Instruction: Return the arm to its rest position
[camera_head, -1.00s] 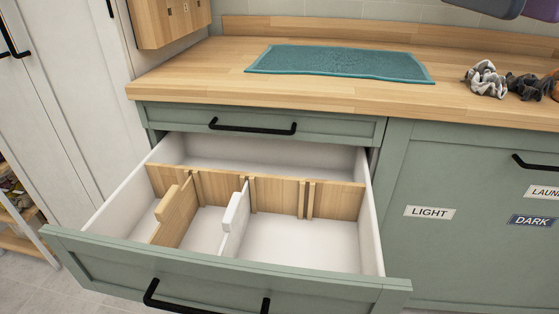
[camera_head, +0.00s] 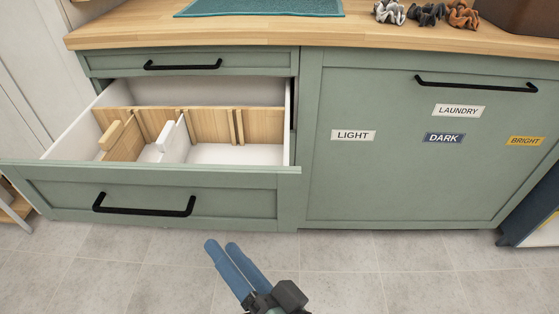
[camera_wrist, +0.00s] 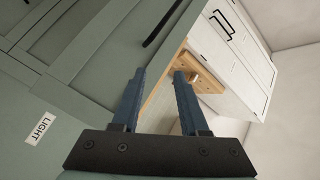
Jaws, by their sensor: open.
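My gripper (camera_head: 222,247) is at the bottom middle of the head view, in front of the green cabinet and above the tiled floor. Its two blue fingers are apart, with nothing between them. In the wrist view my gripper (camera_wrist: 161,75) also shows open and empty, with the green cabinet fronts and a white wardrobe (camera_wrist: 235,45) beyond. The rest of my arm is mostly outside the head view.
A lower drawer (camera_head: 230,176) stands pulled out at left, with wooden dividers (camera_head: 210,124) inside. The laundry front (camera_head: 400,185) beside it is shut. The floor (camera_head: 400,265) is clear.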

